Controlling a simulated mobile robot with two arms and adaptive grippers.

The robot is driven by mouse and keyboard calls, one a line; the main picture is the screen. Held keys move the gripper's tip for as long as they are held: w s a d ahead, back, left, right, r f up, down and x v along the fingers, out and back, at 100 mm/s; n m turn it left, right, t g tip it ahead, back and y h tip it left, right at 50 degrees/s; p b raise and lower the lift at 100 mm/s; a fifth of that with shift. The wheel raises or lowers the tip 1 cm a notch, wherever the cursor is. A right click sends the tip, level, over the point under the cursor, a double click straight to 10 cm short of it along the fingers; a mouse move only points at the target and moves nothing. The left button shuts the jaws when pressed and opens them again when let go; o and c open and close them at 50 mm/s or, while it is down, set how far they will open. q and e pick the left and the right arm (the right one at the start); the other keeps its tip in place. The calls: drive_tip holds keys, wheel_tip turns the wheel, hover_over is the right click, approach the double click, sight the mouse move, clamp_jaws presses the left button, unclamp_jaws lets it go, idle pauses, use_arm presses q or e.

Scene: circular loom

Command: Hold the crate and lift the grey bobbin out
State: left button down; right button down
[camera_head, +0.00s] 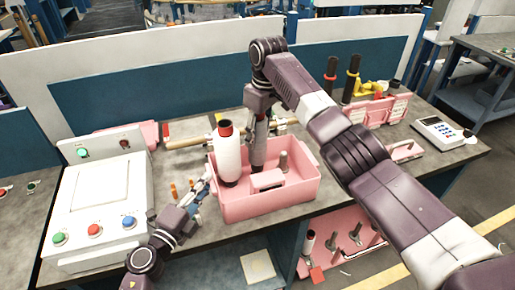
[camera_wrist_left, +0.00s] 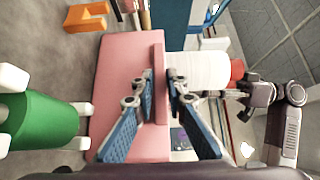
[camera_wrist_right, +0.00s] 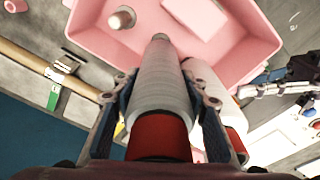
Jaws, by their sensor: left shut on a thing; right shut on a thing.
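The pink crate (camera_head: 255,207) stands on the table in the head view. My left gripper (camera_head: 207,180) is shut on its left wall; the left wrist view shows the fingers (camera_wrist_left: 160,88) on either side of the crate's wall (camera_wrist_left: 125,70). My right gripper (camera_head: 260,122) reaches down over the crate and is shut on the grey bobbin (camera_head: 258,153). In the right wrist view the grey bobbin (camera_wrist_right: 160,92) is between the fingers, its red end towards the camera. I cannot tell whether its lower end is clear of the crate floor.
A white bobbin (camera_head: 227,158) with a red top stands at the crate's left, close to the grey one. A bare peg (camera_head: 283,161) stands inside the crate. A white control box (camera_head: 97,205) is at the left.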

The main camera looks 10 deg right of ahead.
use_arm(q)
drive_tip(key=shift+f, duration=0.15)
use_arm(e)
drive_tip(key=shift+r, duration=3.5)
drive_tip(key=shift+r, duration=3.9)
use_arm(q)
drive_tip(key=c, duration=1.8)
unclamp_jaws()
drive_tip(key=shift+w, duration=0.1)
drive_tip(key=shift+c, duration=0.2)
use_arm(e)
drive_tip(key=shift+w, duration=0.1)
use_arm(q)
drive_tip(key=shift+a, duration=0.1)
drive_tip(key=v, duration=1.2)
